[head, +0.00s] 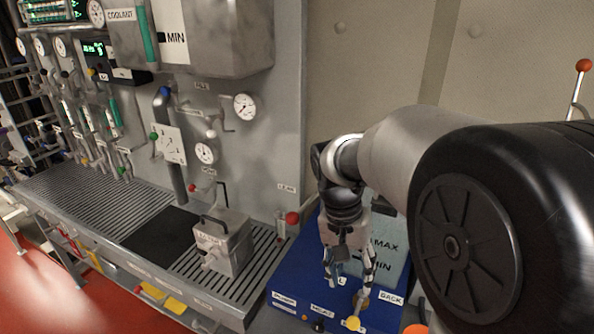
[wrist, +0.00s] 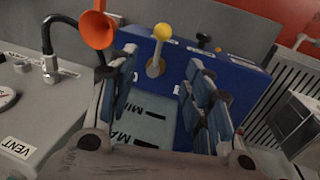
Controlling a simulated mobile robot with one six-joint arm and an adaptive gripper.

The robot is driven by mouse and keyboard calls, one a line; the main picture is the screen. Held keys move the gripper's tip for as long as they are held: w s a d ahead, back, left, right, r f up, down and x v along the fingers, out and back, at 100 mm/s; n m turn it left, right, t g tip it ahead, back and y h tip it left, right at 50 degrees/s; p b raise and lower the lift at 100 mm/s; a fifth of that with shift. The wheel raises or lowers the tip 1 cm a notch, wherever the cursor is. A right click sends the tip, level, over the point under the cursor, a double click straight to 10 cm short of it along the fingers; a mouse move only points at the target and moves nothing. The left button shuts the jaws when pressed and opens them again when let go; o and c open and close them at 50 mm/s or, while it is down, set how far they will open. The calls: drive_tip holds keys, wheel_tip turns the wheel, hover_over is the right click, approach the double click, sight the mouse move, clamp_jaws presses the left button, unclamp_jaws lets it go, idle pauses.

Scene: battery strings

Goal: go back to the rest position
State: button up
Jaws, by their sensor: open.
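My gripper (head: 350,280) hangs at the end of my arm, in front of the blue box on the right of the head view. Its jaws are open and I see nothing between them. In the wrist view my gripper (wrist: 160,100) shows its two blue-padded fingers apart. The blue box (head: 290,275) carries labels and a pale tank with MAX and MIN marks. A lever with a yellow knob (head: 353,323) stands on the front of the box; it also shows between and beyond the fingertips in the wrist view (wrist: 162,32).
A grey metal box with a handle (head: 222,243) stands on the slatted bench (head: 90,200) to the left. A red-knobbed lever (head: 292,218) rises beside the blue box. An orange funnel (wrist: 97,29) is close to the left finger. Gauges and pipes cover the wall panel.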

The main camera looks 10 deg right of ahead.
drive_tip(key=s+a+r+n+t+y, duration=0.1)
drive_tip(key=s+r+n+t, duration=0.1)
drive_tip(key=s, duration=0.6)
drive_tip(key=s+a+r+n+t, duration=0.2)
drive_tip(key=s+r+n+t, duration=0.1)
drive_tip(key=s, duration=0.6)
drive_tip(key=shift+a+r+n+t+y, duration=0.2)
drive_tip(key=shift+r+n+t+y, duration=0.2)
drive_tip(key=shift+n, duration=0.5)
drive_tip(key=shift+c, duration=0.3)
